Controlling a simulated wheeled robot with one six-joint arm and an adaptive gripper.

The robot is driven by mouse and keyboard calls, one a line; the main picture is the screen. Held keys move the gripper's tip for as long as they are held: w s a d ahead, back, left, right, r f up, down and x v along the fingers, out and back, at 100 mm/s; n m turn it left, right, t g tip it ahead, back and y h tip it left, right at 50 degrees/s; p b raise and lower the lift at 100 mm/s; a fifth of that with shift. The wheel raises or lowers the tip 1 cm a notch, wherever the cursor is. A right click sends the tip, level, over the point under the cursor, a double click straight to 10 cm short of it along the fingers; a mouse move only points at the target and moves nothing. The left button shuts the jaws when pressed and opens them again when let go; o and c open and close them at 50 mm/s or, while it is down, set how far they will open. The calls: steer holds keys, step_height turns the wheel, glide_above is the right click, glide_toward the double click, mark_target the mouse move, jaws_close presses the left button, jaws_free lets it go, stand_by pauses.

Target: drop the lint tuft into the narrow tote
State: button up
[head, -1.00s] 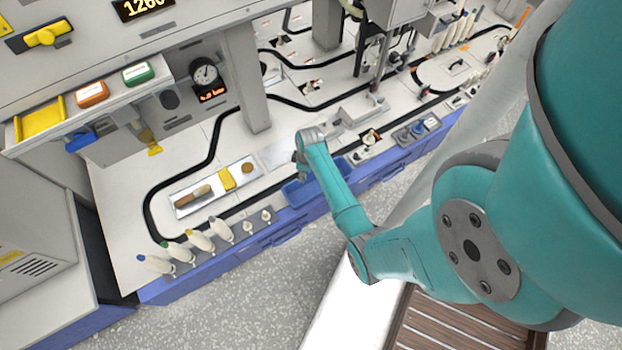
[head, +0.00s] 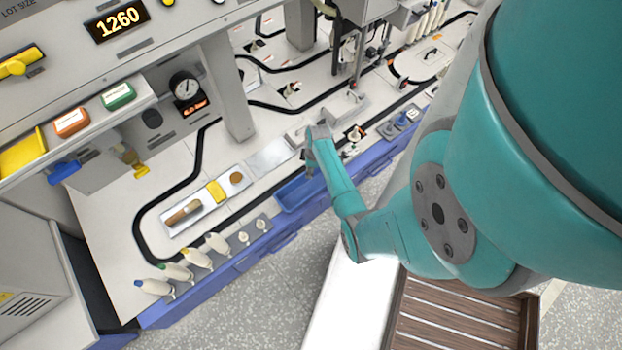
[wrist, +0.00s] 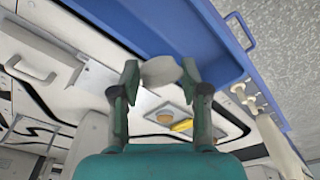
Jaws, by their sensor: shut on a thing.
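My gripper (wrist: 160,78) is shut on the lint tuft (wrist: 160,71), a pale grey rounded lump between the two fingertips in the wrist view. In the head view my gripper (head: 308,172) shows small at the end of the arm, and the tuft cannot be made out there. The narrow tote (head: 287,206) is a long blue open bin along the bench's front edge, just below and left of my gripper. In the wrist view the blue tote (wrist: 165,28) fills the upper middle, beyond the fingertips. The tuft overlaps its near edge in that picture; the height between them cannot be told.
A tray (head: 170,228) with a brown-handled brush, a yellow block and a round brown piece lies left of the tote. Several bobbins (head: 198,258) stand at the bench's front left. A grey post (head: 228,95) rises behind.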

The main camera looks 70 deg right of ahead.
steer(key=shift+f, duration=0.55)
steer(key=o, duration=0.7)
steer(key=r, duration=0.4)
steer(key=s+r, duration=0.1)
steer(key=r, duration=0.7)
steer(key=shift+s+d, duration=0.15)
steer(key=shift+s, duration=0.05)
